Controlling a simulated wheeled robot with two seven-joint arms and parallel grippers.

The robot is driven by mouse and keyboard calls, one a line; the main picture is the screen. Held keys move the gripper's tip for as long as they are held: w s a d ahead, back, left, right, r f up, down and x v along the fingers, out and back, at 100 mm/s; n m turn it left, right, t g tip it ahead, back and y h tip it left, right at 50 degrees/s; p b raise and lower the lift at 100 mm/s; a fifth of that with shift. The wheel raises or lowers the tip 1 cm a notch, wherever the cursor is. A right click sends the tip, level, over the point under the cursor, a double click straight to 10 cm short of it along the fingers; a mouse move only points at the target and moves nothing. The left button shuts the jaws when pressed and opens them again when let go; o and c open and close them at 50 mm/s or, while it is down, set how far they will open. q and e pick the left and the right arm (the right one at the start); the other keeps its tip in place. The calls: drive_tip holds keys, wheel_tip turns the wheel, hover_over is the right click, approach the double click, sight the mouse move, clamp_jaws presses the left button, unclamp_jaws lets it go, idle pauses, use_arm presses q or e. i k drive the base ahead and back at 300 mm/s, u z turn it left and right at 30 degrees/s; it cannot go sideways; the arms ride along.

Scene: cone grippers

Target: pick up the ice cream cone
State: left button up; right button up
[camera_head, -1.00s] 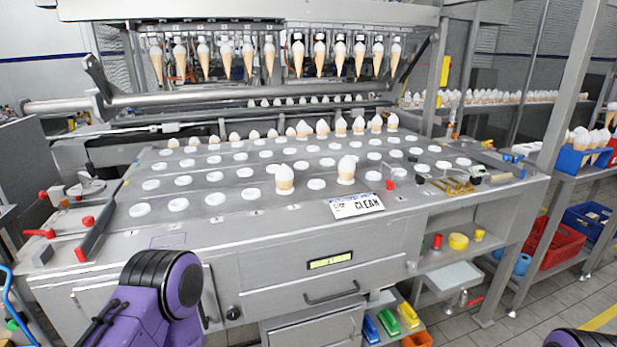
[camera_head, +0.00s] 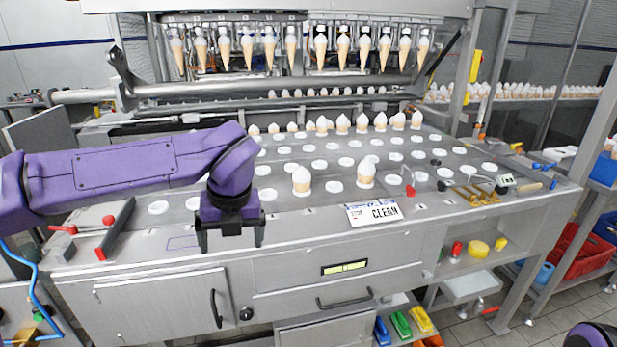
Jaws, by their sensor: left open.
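Two ice cream cones with white tops stand in the near part of the grey machine table (camera_head: 330,222): one ice cream cone (camera_head: 301,180) left of centre and another ice cream cone (camera_head: 366,172) to its right. My left gripper (camera_head: 231,243) points down over the table's front left area, left of and nearer than both cones. Its two dark fingers are spread apart with nothing between them. Of my right arm only a dark and purple part shows at the bottom right corner; its gripper is out of view.
A sign reading CLEAN (camera_head: 374,212) lies at the table's front edge. Yellow metal tools (camera_head: 472,194) lie to the right. More cones (camera_head: 342,124) stand in a row at the back, and several hang from the overhead rack (camera_head: 292,47). Red-handled items (camera_head: 107,221) lie at the left.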

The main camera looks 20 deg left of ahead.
sight(302, 176)
drive_tip(key=i, duration=1.3)
